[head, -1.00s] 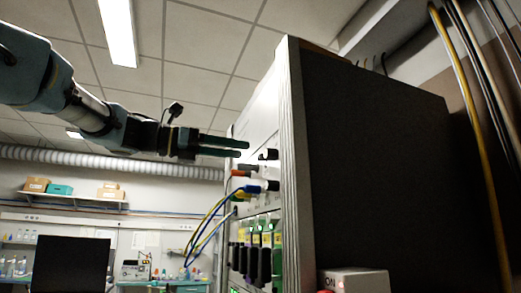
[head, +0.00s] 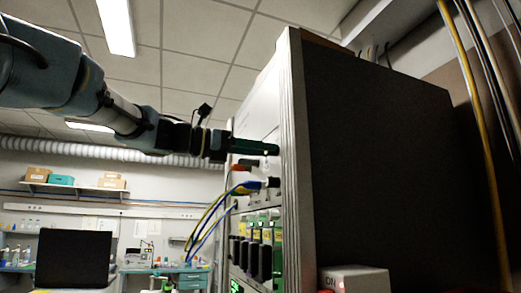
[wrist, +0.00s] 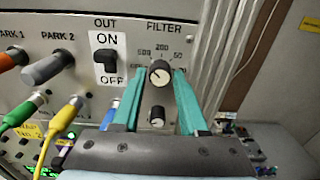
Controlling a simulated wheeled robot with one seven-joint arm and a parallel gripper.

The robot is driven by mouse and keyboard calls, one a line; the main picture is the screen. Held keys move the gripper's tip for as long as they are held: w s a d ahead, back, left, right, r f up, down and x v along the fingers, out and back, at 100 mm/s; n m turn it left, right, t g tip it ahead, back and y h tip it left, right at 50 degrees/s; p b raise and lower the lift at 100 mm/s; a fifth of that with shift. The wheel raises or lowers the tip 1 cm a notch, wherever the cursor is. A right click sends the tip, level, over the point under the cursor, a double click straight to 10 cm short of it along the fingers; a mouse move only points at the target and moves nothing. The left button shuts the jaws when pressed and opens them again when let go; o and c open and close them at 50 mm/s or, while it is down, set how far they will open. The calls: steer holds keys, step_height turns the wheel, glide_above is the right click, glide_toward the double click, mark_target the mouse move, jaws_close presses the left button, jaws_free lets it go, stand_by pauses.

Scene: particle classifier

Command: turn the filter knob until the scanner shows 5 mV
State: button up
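The filter knob (wrist: 159,73) is a small round black knob with a pale face and a pointer line, under the word FILTER and a ring of numbers. My gripper (wrist: 160,75) reaches to the panel with its two teal fingers, one on each side of the knob. Narrow gaps seem to show between fingers and knob, so it looks open around it; contact cannot be made out. In the head view my gripper (head: 270,150) points at the upper front of the cabinet, and the knob is hidden there. No scanner reading in mV is legible.
A second small black knob (wrist: 157,116) sits below, between the fingers. An ON/OFF switch (wrist: 106,60) is to the left. Orange and grey plugs and coloured cables (head: 215,212) stick out below my gripper. The cabinet's dark side (head: 385,170) is at right.

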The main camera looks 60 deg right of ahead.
jaws_close()
steer(key=shift+m+b, duration=0.35)
steer(key=shift+m, duration=0.05)
steer(key=shift+m+b, duration=2.35)
steer(key=shift+m, duration=1.55)
steer(key=shift+o, duration=2)
jaws_free()
steer(key=shift+w, duration=0.1)
steer(key=b+v, duration=0.3)
steer(key=v, duration=0.7)
steer(key=shift+w+a+b, duration=0.15)
steer(key=shift+a+b, duration=0.15)
steer(key=shift+a, duration=0.05)
